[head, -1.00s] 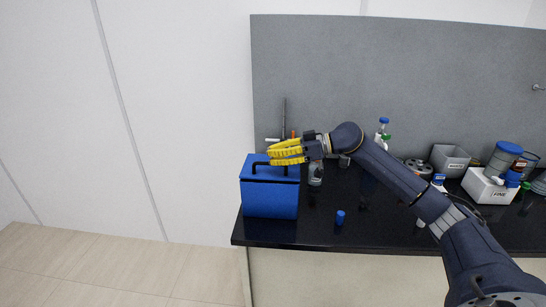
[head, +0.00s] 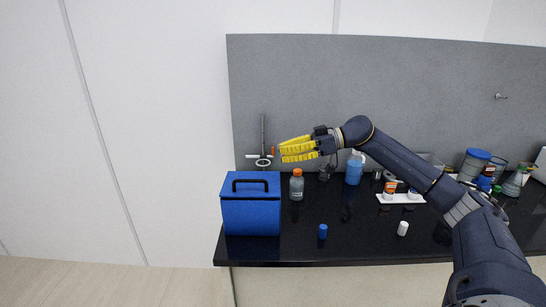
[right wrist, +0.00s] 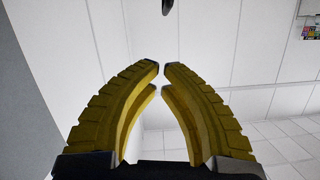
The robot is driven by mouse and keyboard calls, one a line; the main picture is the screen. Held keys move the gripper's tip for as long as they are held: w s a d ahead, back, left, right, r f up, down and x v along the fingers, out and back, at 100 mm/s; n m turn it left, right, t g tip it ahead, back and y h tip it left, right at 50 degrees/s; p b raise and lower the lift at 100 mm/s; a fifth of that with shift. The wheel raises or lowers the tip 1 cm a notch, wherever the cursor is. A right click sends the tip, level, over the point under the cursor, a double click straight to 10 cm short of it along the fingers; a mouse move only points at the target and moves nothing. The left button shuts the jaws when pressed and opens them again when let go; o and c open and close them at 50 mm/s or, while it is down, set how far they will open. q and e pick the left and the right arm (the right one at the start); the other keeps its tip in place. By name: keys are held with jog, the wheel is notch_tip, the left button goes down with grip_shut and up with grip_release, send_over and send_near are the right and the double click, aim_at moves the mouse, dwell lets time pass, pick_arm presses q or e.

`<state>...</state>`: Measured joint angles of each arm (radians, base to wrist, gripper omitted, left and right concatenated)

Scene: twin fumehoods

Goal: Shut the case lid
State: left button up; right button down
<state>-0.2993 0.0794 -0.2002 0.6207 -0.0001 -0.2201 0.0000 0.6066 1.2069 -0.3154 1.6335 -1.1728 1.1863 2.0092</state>
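The blue case (head: 251,218) stands upright on the left end of the black bench. Its lid (head: 235,192) lies flat on top and looks shut, with a black handle (head: 250,181) on it. My right gripper (head: 282,153) is above and to the right of the case, apart from it, pointing left. In the right wrist view its yellow fingers (right wrist: 161,66) nearly meet at the tips, with nothing between them. My left gripper is in neither view.
An orange-capped bottle (head: 296,187) stands just right of the case. A stand with a rod (head: 262,135) is behind it. A blue cap (head: 323,231) and a white one (head: 402,228) lie near the front. Bottles and containers fill the right side.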

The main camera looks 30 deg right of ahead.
jog(key=r, duration=0.1)
send_over(252, 190)
jog(key=shift+m, duration=0.4)
jog(key=f, duration=0.4)
jog(key=shift+w+d+f, duration=0.1)
jog(key=shift+w+d, duration=0.1)
jog(key=shift+w, duration=0.15)
jog(key=shift+s+a+f, duration=0.1)
jog(key=shift+s+f, duration=0.15)
jog(key=shift+f, duration=0.7)
jog(key=shift+s+a+f+n, duration=0.15)
jog(key=shift+s+f+n, duration=0.1)
jog(key=shift+f, duration=0.25)
jog(key=shift+s+a+f+n, duration=0.1)
jog(key=shift+f+n, duration=0.15)
jog(key=shift+f, duration=0.25)
jog(key=shift+r, duration=0.1)
